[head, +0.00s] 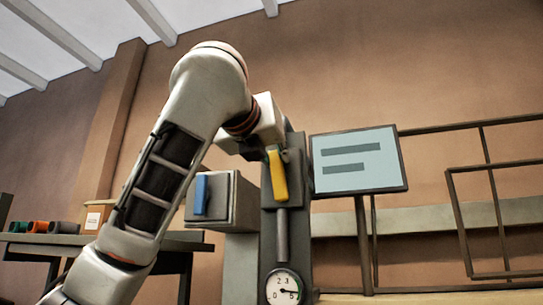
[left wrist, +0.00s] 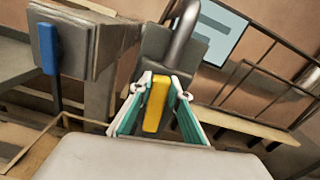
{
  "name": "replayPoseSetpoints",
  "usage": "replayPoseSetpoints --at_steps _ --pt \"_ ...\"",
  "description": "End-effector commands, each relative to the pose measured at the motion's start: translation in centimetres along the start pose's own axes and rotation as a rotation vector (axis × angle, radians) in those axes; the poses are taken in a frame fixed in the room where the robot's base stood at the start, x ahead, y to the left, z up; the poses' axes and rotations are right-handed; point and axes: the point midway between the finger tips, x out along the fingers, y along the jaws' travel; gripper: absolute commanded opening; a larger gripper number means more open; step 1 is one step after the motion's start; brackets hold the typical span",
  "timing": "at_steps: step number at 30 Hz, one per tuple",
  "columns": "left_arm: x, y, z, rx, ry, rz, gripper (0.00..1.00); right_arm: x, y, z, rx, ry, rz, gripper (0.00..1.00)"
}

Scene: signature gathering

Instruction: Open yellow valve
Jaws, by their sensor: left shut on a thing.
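The yellow valve handle (head: 277,175) hangs down, slightly tilted, on the front of a grey upright post (head: 297,235) in the head view. In the left wrist view the yellow handle (left wrist: 155,104) lies between the two teal fingers of my left gripper (left wrist: 156,115). My left gripper is shut on the handle. In the head view my left arm comes in from the left, and its gripper (head: 262,150) is at the upper part of the handle, its fingers mostly hidden. My right gripper is in neither view.
A blue handle (head: 201,195) is on a grey box (head: 232,200) left of the post. A round gauge (head: 284,288) sits low on the post. A sign panel (head: 358,160) and a metal railing (head: 470,125) stand to the right. A table (head: 195,246) is at the left.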

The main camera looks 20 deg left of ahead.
Motion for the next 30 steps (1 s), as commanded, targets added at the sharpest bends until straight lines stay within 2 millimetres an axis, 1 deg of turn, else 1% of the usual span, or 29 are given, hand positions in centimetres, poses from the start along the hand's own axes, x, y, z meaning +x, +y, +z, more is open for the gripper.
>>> replayPoseSetpoints --at_steps 3,9,25,26,27,28,30 --pt "-0.03 -0.21 0.14 0.063 -0.001 0.001 0.00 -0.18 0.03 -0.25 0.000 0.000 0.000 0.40" --pt "-0.05 -0.50 0.08 0.133 -0.001 0.000 0.00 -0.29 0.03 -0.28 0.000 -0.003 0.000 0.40" --pt "-0.06 -0.65 0.00 0.161 -0.002 0.000 0.00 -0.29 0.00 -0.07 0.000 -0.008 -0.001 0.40" --pt "-0.06 -0.65 0.00 0.161 -0.002 0.000 0.22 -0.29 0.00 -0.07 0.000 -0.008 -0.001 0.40" --pt "-0.06 -0.65 0.00 0.161 -0.002 0.000 0.33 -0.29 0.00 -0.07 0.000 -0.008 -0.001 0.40" --pt "-0.06 -0.65 0.00 0.161 -0.002 0.000 0.35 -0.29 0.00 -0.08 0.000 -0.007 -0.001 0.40" --pt "-0.05 -0.65 -0.01 0.160 -0.002 0.000 0.35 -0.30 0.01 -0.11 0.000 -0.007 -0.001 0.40"
